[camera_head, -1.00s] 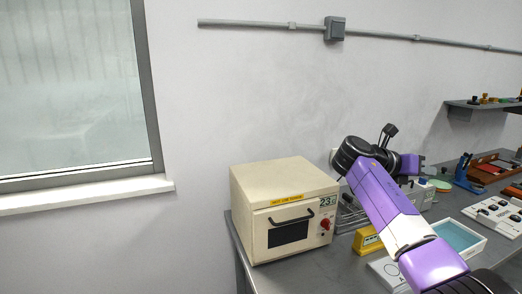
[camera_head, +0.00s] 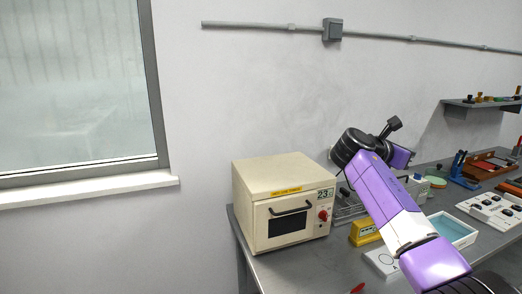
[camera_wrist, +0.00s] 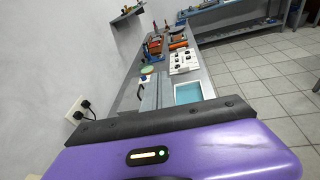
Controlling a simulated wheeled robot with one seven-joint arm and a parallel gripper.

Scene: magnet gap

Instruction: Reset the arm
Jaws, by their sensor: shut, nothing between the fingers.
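My purple arm reaches up over the bench from the lower right in the head view. My gripper (camera_wrist: 156,76) shows in the wrist view as two grey fingers side by side, shut with nothing between them, beyond the black edge of my purple hand. In the head view the hand is at the arm's upper end, above the bench and right of the oven. The fingers are hidden there behind my arm.
A cream oven (camera_head: 284,205) stands on the grey bench's left end. A yellow meter (camera_head: 364,232) and wire rack (camera_head: 348,208) are beside it. A teal tray (camera_head: 453,230), white knob panel (camera_head: 490,209) and blue device (camera_head: 458,165) lie rightward. A wall shelf (camera_head: 480,106) hangs behind.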

